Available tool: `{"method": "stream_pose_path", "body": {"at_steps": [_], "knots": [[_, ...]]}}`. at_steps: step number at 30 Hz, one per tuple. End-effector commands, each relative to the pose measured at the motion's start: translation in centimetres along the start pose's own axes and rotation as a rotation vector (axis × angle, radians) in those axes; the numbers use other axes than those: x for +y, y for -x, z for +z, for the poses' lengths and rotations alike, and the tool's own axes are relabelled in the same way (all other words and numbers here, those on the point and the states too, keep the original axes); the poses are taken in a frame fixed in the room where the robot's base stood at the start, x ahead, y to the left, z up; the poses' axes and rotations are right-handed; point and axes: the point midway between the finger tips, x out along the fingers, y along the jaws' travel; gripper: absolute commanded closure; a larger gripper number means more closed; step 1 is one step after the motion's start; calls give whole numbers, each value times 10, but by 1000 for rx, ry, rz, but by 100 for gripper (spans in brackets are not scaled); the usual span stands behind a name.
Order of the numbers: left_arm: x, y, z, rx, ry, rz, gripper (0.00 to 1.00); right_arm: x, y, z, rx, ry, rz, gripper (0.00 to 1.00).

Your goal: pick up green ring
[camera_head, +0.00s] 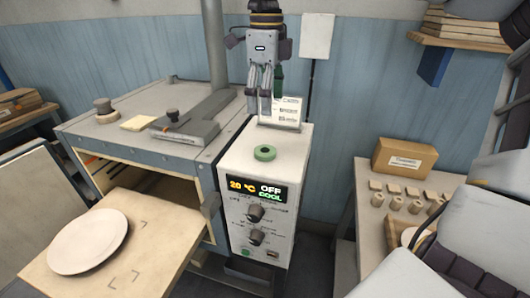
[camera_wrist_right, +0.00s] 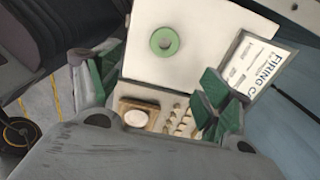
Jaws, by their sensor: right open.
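The green ring (camera_head: 265,153) lies flat on the white top of the control box (camera_head: 285,141). In the right wrist view the ring (camera_wrist_right: 164,41) shows whole, with its hole facing the camera. My right gripper (camera_head: 261,108) hangs above the back part of the box, behind and above the ring. It is open and empty. In the wrist view its green-padded fingers (camera_wrist_right: 158,75) stand wide apart, and the ring appears beyond them, not touching. My left gripper is not in view.
A printed card (camera_head: 283,112) stands at the back of the box; it also shows in the wrist view (camera_wrist_right: 251,65). Left is the dryer with a knobbed plate (camera_head: 190,132) and a white plate (camera_head: 88,241) on its lowered door. Right is a table with a cardboard box (camera_head: 404,158).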

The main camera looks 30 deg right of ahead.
Motion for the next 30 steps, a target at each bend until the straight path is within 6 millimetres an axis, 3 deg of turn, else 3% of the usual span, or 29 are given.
{"method": "stream_pose_path", "body": {"at_steps": [8, 21, 30], "knots": [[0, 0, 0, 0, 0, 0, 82, 0, -12, 0, 2, -1, 1, 21], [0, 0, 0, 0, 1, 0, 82, -1, -69, 0, 3, 0, 2, 21], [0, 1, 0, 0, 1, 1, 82, -1, -86, 0, 0, 0, 0, 21]]}}
